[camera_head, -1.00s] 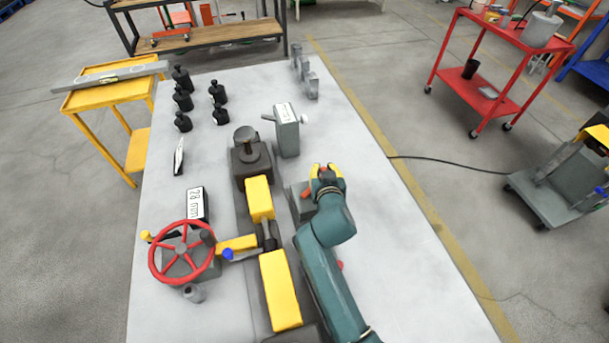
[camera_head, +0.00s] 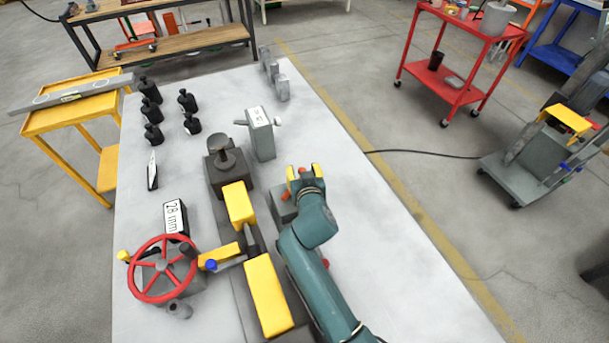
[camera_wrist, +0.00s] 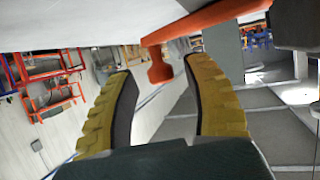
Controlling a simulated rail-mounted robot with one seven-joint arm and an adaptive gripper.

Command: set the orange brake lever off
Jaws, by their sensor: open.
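The orange brake lever (camera_wrist: 205,24) crosses the top of the wrist view, with its bent end hanging between my fingertips in the picture. Whether it lies between the fingers in depth or beyond them, I cannot tell. My gripper (camera_wrist: 160,68) is open, its two yellow, ridged fingers apart and holding nothing. In the head view my gripper (camera_head: 303,173) is beside the grey box (camera_head: 283,206) on the bench. Orange shows at the box (camera_head: 287,195) and between the fingers, but my wrist and fingers hide part of the lever.
A red handwheel (camera_head: 162,268), a 28 mm sign (camera_head: 174,217) and yellow blocks (camera_head: 267,295) stand left of my arm. A grey unit with a label (camera_head: 261,135) stands behind my gripper. The bench's right side (camera_head: 380,260) is clear.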

